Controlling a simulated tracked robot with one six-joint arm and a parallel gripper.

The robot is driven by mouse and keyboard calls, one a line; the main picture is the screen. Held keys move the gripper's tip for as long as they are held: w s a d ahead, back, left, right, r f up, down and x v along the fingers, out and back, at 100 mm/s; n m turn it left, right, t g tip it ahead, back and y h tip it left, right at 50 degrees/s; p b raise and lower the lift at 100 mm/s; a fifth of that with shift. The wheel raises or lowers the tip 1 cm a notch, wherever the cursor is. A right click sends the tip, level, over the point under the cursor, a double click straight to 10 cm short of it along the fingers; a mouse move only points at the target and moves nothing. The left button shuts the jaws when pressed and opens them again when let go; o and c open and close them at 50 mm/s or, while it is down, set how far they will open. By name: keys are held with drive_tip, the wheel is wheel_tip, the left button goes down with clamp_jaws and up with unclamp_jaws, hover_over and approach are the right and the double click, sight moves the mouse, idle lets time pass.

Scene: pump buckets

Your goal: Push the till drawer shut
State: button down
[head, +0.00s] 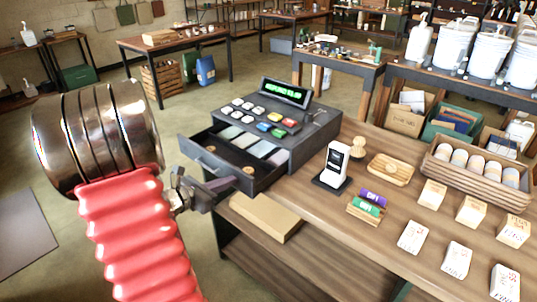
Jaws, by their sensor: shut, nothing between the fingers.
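The till (320,128) is a dark register with a green-lit display (284,92) and coloured keys on top. It stands at the left end of the wooden counter. Its drawer (217,170) sticks out toward the lower left, with notes and coins in its compartments. My gripper (226,186) is shut and empty, at the drawer's near front corner. Its tips overlap the drawer front in the picture; I cannot tell if they touch it. My red arm and metal joint fill the left foreground.
A flat cardboard box (265,217) lies on the counter below the drawer. Floor is open left of the counter.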

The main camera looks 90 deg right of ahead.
drive_tip(key=shift+s+d, duration=1.75)
drive_tip(key=shift+d, duration=0.3)
drive_tip(key=shift+s+d, duration=1.8)
drive_tip(key=shift+d, duration=0.2)
drive_tip(key=shift+s+d, duration=1.75)
drive_tip(key=shift+d, duration=0.3)
drive_tip(key=w+a, duration=0.9)
drive_tip(key=a, duration=0.1)
drive_tip(key=shift+w+a, duration=0.15)
drive_tip(key=shift+a, duration=0.2)
drive_tip(key=a+f+m+y, duration=0.45)
drive_tip(key=a+m, duration=0.35)
drive_tip(key=a, duration=0.2)
drive_tip(key=w+a+r+m+t+y, duration=0.2)
drive_tip(key=w+a+m+t, duration=0.15)
drive_tip(key=w+a, duration=0.6)
drive_tip(key=w+a+r+m+t+y, duration=0.1)
drive_tip(key=w+a+r+m+t, duration=0.2)
drive_tip(key=w+a, duration=0.7)
drive_tip(key=w+a+r+n+t+y, duration=0.1)
drive_tip(key=w+a+r+n+t, duration=0.1)
drive_tip(key=a, duration=1)
drive_tip(key=w+a+r+n+t+y, duration=0.2)
drive_tip(key=w+a+r+t, duration=0.2)
drive_tip(key=a, duration=0.9)
wheel_tip(320, 180, up, 5)
drive_tip(key=t, duration=0.2)
drive_tip(key=shift+a+n+t, duration=0.2)
drive_tip(key=shift+n+t, duration=0.15)
